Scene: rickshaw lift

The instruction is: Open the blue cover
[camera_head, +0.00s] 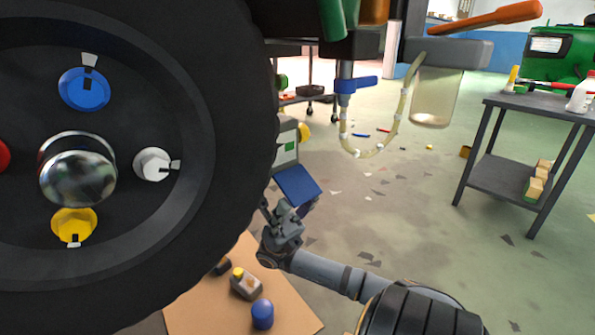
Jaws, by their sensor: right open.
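The blue cover (298,186) is a dark blue flat panel. It sits tilted at the lower front of a grey box (286,140) with a green-and-white label, just right of the big black wheel. My right gripper (277,211) comes in from the lower right and is open. Its fingers are just below the cover's lower left edge. I cannot tell whether they touch it. The cover's far side is hidden. My left gripper is not in view.
The big wheel (235,150) with colored knobs fills the left side. A cardboard sheet (285,315) with bottles lies below. A hose (402,115) and clear cup hang above right. A dark table (505,180) stands at right. Floor between is mostly open.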

